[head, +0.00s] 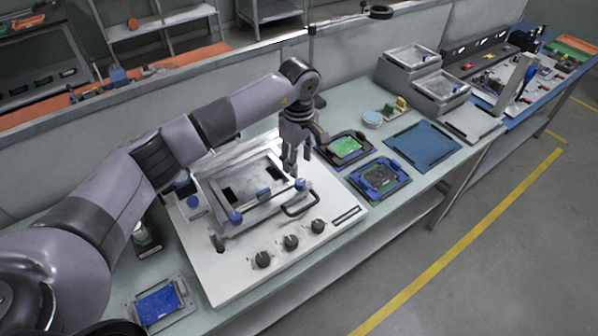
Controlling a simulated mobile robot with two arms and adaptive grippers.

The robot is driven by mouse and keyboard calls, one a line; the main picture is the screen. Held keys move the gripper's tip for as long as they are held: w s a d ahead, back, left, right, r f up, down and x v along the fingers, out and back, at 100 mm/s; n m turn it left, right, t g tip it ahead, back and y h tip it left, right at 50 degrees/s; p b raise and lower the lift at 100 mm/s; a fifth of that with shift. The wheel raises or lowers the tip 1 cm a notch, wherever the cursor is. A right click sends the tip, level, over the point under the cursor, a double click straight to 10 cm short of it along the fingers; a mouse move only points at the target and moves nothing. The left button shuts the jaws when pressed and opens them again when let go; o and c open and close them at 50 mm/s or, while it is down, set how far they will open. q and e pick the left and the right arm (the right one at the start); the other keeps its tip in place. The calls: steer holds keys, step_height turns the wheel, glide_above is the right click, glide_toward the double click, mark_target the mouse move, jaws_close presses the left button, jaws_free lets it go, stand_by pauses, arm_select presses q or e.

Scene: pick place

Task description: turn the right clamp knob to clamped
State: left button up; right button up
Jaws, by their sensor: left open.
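A white fixture (225,278) with a raised metal frame stands on the bench at the centre. A blue clamp knob (300,184) sits at the frame's front right corner, and another blue knob (236,217) at its front left. I cannot tell from here whether the right knob is clamped. My left gripper (290,164) points down above the frame's right side, open and empty, just behind and above the right blue knob. It appears apart from the knob. The gripper hides part of the frame's back right. My right gripper is not in view.
Several black knobs (290,242) and a black handle (301,205) are on the fixture's front. Trays with green boards (346,147) lie to the right, beside a blue mat (423,145). A blue board (159,304) lies at the front left.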

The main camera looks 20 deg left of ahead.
mark_target(299, 181)
arm_select(q)
step_height(299, 181, down, 7)
steer(key=shift+f+p, duration=0.1)
steer(key=shift+p, duration=0.75)
steer(key=shift+c, duration=0.5)
jaws_close()
